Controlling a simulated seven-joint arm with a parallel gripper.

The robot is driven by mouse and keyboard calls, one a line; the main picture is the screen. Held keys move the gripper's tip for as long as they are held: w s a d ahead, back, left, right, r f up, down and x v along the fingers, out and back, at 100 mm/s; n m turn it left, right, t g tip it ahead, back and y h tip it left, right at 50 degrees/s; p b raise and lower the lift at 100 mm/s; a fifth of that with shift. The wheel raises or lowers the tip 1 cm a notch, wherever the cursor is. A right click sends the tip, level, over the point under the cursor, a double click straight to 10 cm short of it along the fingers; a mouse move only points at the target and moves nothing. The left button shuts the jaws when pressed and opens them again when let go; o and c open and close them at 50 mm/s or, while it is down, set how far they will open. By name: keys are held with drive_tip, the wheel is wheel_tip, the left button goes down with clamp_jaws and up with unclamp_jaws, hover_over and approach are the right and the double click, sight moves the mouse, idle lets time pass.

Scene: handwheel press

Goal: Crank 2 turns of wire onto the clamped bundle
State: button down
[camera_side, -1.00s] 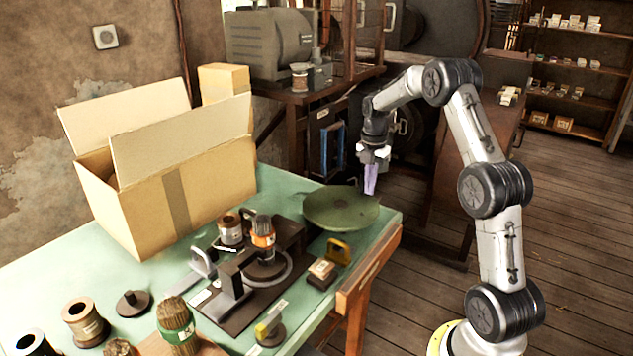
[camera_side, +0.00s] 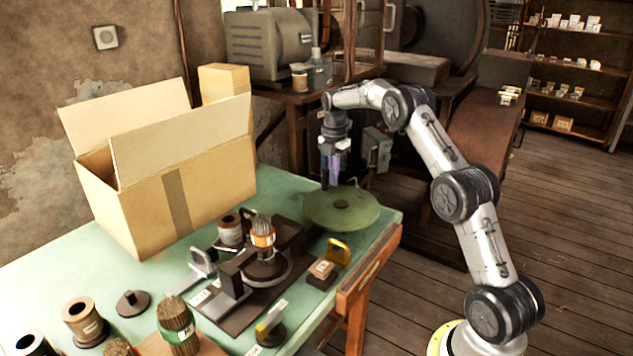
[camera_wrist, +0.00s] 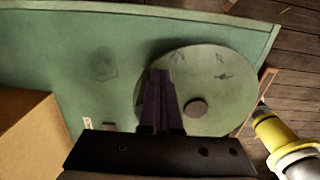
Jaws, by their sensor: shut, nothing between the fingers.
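The clamped bundle (camera_side: 263,227), dark and bristly with an orange band, stands upright in a black fixture (camera_side: 235,318) with a grey ring around its foot. A copper-coloured spool (camera_side: 230,231) stands just behind it. A green round disc (camera_side: 342,212), which looks like the handwheel, lies right of the fixture. It also shows in the wrist view (camera_wrist: 225,80), with a dark round knob (camera_wrist: 195,107) off its middle. My gripper (camera_side: 332,186) is shut and empty, pointing down above the disc's back left part. In the wrist view its fingers (camera_wrist: 159,75) overlap the disc's left side.
An open cardboard box (camera_side: 190,200) stands at the back left of the green table (camera_side: 290,185). A small block with a yellow part (camera_side: 338,251) sits in front of the disc. Several spools and another bundle with a green band (camera_side: 178,325) stand at the front left.

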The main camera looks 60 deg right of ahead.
sight(320, 191)
drive_tip(key=w+a, duration=0.2)
drive_tip(key=a, duration=0.1)
drive_tip(key=shift+a, duration=0.2)
drive_tip(key=shift+s+d+r, duration=0.1)
drive_tip(key=shift+d, duration=1)
drive_tip(key=shift+r, duration=3.9)
